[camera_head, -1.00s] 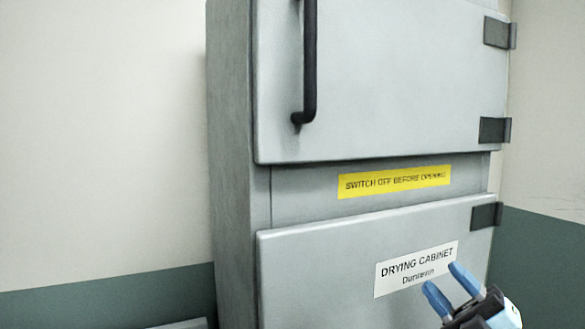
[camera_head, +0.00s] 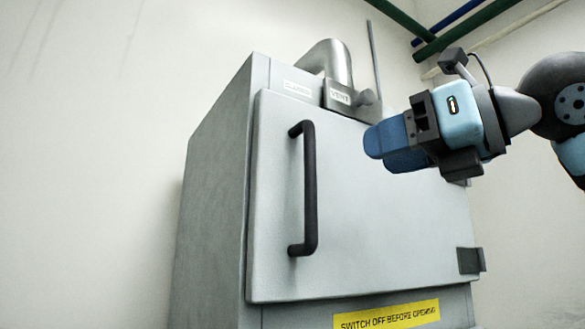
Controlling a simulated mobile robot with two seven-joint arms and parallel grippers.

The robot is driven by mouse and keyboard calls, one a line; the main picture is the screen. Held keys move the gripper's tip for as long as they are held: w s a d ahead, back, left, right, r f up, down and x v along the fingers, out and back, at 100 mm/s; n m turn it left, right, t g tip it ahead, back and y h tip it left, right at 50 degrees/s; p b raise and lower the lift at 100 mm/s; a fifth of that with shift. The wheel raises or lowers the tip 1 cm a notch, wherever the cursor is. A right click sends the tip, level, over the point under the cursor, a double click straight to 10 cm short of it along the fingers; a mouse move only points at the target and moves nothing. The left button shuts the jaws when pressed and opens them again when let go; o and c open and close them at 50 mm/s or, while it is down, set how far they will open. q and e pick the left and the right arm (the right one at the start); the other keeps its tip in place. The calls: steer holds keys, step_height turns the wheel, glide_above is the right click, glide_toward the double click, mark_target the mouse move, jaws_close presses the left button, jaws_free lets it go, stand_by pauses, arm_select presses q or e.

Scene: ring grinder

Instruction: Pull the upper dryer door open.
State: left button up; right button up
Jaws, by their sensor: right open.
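The upper dryer door (camera_head: 370,225) is a light grey panel on the front of the grey cabinet, and it looks shut. Its black bar handle (camera_head: 309,190) stands upright near the door's left edge. A dark hinge (camera_head: 470,260) shows at the door's lower right. My right gripper (camera_head: 372,148), with blue fingers, is in front of the door's upper right part. It is to the right of the handle, apart from it, and holds nothing that I can see. It hides part of the door's upper right edge. My left gripper is not in view.
A yellow warning strip (camera_head: 387,316) is below the door. Green and blue pipes run along the upper right. The space left of the cabinet is open before a plain wall.

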mark_target(314, 154)
steer(key=shift+m+t+h, duration=0.3)
steer(key=shift+t+h, duration=0.1)
steer(key=shift+t, duration=0.4)
steer(key=r+p+x, duration=0.1)
steer(key=x, duration=0.2)
steer(key=p+x, duration=0.2)
steer(key=x, duration=0.2)
steer(key=r+p+x, duration=0.1)
steer(key=x, duration=0.3)
steer(key=shift+a+r, duration=0.3)
steer(key=shift+a, duration=0.05)
steer(key=shift+w+a+f, duration=0.1)
steer(key=shift+w+a, duration=0.1)
steer(key=shift+a, duration=0.1)
jaws_close()
